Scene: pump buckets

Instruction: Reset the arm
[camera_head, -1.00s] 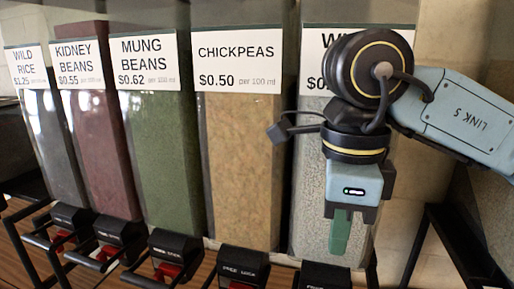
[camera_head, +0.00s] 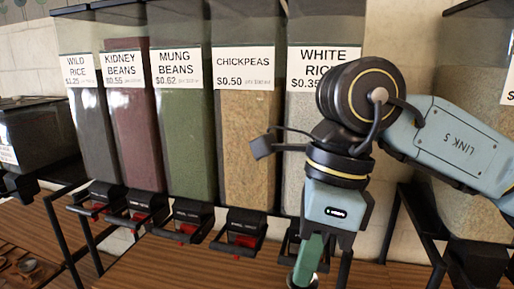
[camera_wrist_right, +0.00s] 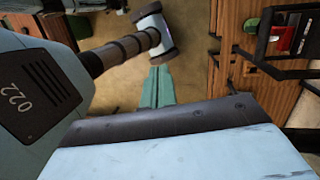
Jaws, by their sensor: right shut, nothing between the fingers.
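My right arm comes in from the right in the head view. Its gripper (camera_head: 307,262) points down in front of the white rice dispenser (camera_head: 296,130), with its green fingers together and nothing seen between them. In the right wrist view the green fingers (camera_wrist_right: 158,88) are also closed together, over a tan floor. A small metal cup (camera_head: 303,282) shows at the bottom edge, just below or behind the fingertips; I cannot tell whether they touch. My left gripper is not in view.
Dispensers of chickpeas (camera_head: 248,140), mung beans (camera_head: 182,140), kidney beans (camera_head: 130,130) and wild rice (camera_head: 88,135) stand in a row, black spouts with red parts below. A wooden counter (camera_head: 150,270) runs beneath. Another dispenser stands behind my arm at right.

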